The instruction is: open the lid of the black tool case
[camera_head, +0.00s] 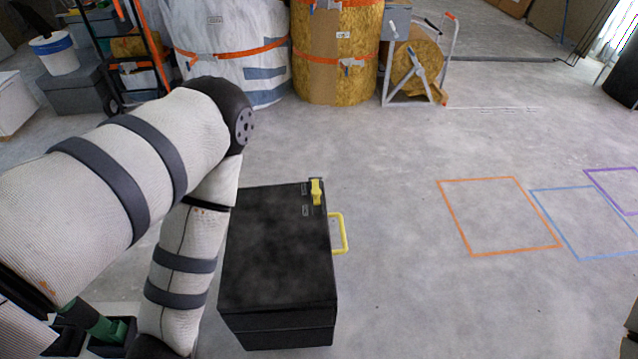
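The black tool case (275,255) stands on the concrete floor at the middle of the head view. Its lid is closed and flat. A yellow latch (316,192) sits at the far right corner of the lid. A yellow handle (341,234) sticks out from the case's right side. My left arm comes in from the left, bends, and reaches down past the left side of the case, covering part of that edge. My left gripper is out of the picture or hidden at the bottom. My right gripper does not show.
Orange (500,216), blue and purple taped outlines mark the floor at the right. Large wrapped rolls (338,50) and a small white cart (415,60) stand at the back. A green-and-black object (105,328) is at the lower left. The floor right of the case is clear.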

